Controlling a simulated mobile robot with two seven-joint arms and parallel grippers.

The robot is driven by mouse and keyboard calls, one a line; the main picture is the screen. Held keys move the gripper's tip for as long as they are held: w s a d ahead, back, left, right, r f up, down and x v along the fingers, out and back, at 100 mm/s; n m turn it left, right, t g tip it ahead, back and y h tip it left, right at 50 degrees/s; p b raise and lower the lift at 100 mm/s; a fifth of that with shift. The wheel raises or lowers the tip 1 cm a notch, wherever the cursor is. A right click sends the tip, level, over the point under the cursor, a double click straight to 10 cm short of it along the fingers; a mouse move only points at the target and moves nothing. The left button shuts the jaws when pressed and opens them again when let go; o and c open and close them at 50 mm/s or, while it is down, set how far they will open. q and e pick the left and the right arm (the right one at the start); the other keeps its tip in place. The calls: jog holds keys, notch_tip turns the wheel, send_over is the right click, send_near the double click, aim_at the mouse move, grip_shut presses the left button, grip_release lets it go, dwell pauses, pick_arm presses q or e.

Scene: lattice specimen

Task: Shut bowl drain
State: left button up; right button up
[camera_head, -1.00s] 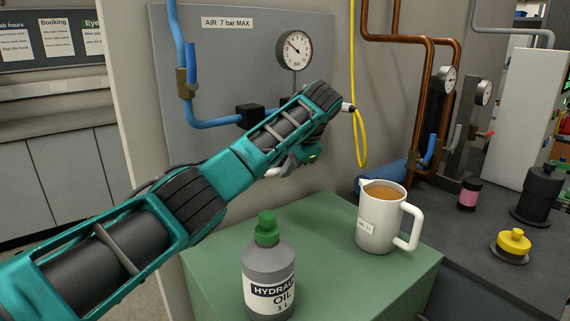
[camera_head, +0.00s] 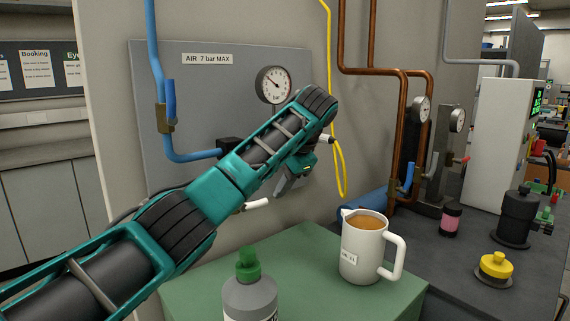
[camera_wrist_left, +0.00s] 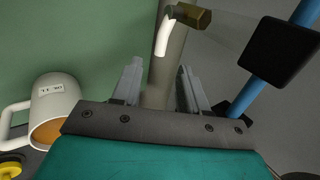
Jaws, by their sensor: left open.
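The bowl drain appears to be the small valve with a white lever (camera_head: 257,204) low in front of the grey wall panel. Most of the unit above it is hidden behind my left arm. In the left wrist view the white lever (camera_wrist_left: 163,40) hangs from a brass body (camera_wrist_left: 194,15), beyond my fingertips. My left gripper (camera_head: 288,184) is right of the lever in the head view. In the left wrist view the gripper (camera_wrist_left: 158,78) has its two fingers apart, with nothing clearly held between them. My right gripper is not in view.
A green-topped cabinet (camera_head: 305,262) bears a jug of brown liquid (camera_head: 362,252) and an oil bottle (camera_head: 250,290). A blue air pipe (camera_head: 156,60), a gauge (camera_head: 273,85) and a yellow hose (camera_head: 331,90) are near my arm. Copper pipes (camera_head: 340,45) stand at right.

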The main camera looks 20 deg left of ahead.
pick_arm(q)
jog(key=v, duration=0.6)
jog(key=shift+r, duration=0.15)
jog(key=shift+s, duration=0.1)
dwell(2.3)
